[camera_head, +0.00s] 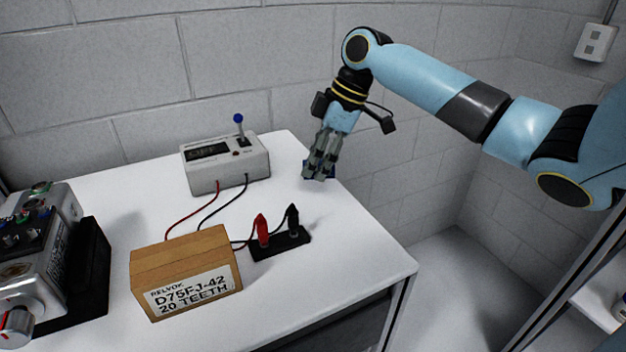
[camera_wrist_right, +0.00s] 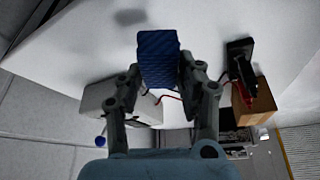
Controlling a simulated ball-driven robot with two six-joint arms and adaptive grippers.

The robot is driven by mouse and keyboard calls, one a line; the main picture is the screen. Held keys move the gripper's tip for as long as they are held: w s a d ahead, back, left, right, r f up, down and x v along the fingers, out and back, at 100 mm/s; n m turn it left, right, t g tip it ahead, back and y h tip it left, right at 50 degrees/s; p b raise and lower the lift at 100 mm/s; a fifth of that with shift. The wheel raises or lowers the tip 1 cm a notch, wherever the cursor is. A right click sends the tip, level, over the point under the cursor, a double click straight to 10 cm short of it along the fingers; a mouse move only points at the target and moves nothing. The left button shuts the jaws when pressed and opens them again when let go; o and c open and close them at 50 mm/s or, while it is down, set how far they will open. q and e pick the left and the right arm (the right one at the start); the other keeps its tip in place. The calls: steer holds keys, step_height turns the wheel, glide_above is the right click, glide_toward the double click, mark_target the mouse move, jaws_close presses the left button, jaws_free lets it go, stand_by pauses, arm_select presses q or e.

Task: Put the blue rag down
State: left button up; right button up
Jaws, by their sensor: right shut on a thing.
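The blue rag (camera_wrist_right: 158,58) is a small dark blue block-like bundle between the fingertips of my right gripper (camera_wrist_right: 158,75) in the right wrist view. In the head view my right gripper (camera_head: 319,172) points down near the right back edge of the white table (camera_head: 350,285). Only a sliver of the rag (camera_head: 309,168) shows there, behind the fingers. The gripper is shut on the rag. A shadow on the white surface in the wrist view appears apart from the rag; the exact height is hard to tell. My left gripper is not in view.
A grey meter box (camera_head: 226,165) with a blue-tipped lever stands left of my gripper. Red and black leads run to a black clip base (camera_head: 281,245). A cardboard box (camera_head: 186,270) and a grey machine (camera_head: 40,255) stand at front left. Table between gripper and clips is clear.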

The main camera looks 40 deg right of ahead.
mark_target(314, 192)
steer(key=shift+w+d+f, duration=0.15)
steer(key=shift+w+f, duration=0.3)
steer(key=shift+w, duration=0.1)
steer(key=shift+f, duration=1.9)
steer(key=o, duration=1)
steer(key=shift+f, duration=0.15)
steer(key=shift+r, duration=0.25)
steer(key=v, duration=1.1)
steer(key=shift+s+r, duration=0.1)
steer(key=shift+r, duration=0.3)
